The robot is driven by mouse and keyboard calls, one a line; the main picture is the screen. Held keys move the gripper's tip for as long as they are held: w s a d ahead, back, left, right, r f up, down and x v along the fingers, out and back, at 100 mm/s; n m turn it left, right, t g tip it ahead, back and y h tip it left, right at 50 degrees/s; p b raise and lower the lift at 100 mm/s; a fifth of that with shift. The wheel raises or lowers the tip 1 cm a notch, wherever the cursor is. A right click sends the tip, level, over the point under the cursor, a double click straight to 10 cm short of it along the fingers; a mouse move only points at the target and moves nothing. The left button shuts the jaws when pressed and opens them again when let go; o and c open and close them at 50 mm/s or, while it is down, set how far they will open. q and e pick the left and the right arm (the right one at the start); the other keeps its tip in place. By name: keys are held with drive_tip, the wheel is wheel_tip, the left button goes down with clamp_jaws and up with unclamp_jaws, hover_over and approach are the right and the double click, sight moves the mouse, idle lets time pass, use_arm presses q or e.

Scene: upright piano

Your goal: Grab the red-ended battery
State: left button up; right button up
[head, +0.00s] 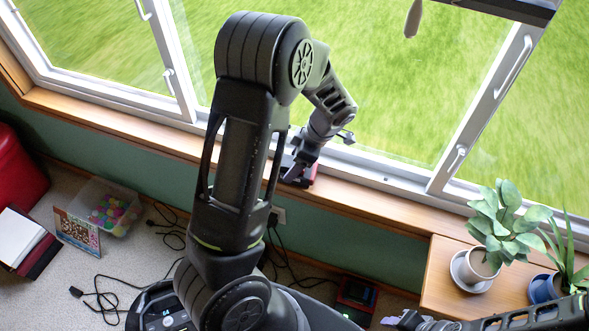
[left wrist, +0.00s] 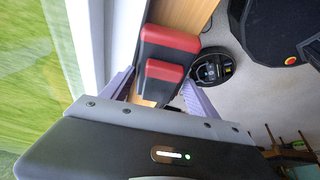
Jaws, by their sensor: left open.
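The red-ended battery (head: 311,176), a dark block with red parts, sits on the wooden window sill beside the window frame.
A red-and-black box (head: 356,295) is on the floor below the sill. Potted plants (head: 481,264) stand on a wooden surface at right. Cables (head: 105,295) and a clear bin of colored balls (head: 108,208) are on the floor. A round black device (left wrist: 222,66) lies on the floor too.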

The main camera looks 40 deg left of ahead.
use_arm(q)
drive_tip(key=shift+c, duration=0.6)
clamp_jaws()
drive_tip(key=shift+r, duration=0.1)
wheel_tip(320, 180, up, 10)
drive_tip(key=shift+f+p, duration=0.1)
drive_tip(key=shift+p, duration=0.25)
idle(0.6)
